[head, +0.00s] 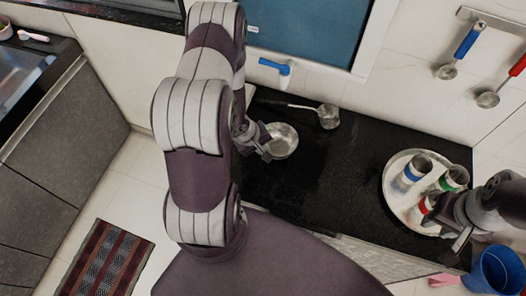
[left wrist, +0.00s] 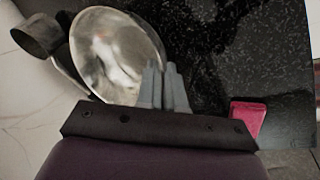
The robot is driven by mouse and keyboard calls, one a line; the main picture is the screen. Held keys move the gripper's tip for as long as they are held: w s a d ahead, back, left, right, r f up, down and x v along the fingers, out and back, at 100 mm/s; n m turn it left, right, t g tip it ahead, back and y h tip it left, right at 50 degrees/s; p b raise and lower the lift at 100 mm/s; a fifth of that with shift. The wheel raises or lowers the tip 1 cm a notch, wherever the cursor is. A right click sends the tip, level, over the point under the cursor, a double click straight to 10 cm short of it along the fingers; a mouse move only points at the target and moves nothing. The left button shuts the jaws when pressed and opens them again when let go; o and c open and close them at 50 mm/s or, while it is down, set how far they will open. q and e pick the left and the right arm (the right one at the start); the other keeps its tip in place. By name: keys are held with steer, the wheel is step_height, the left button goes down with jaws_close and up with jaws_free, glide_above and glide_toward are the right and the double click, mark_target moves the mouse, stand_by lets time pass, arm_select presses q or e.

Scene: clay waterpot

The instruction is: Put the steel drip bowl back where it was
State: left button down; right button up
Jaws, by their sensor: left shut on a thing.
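The steel drip bowl (head: 284,140) is a shallow shiny bowl over the left part of the black counter (head: 325,180). My left gripper (head: 266,149) is shut on its near left rim. In the left wrist view the bowl (left wrist: 112,50) fills the upper left, with my left fingers (left wrist: 164,88) together at its rim. I cannot tell whether the bowl touches the counter. My right gripper (head: 455,235) is at the near edge of the round steel tray (head: 396,200), close to a red-banded cup (head: 424,206). Its fingertips are not clear.
A steel ladle (head: 328,116) lies just behind the bowl and also shows beside it in the left wrist view (left wrist: 40,35). Blue-banded (head: 414,171) and green-banded (head: 453,179) cups stand on the tray. A blue bucket (head: 498,270) is at lower right. The middle counter is clear.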

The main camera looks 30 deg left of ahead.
arm_select(q)
step_height(320, 180, down, 3)
steer(key=shift+d+f, duration=0.1)
steer(key=shift+f, duration=0.4)
steer(key=c, duration=1.3)
jaws_free()
steer(key=shift+o, duration=0.2)
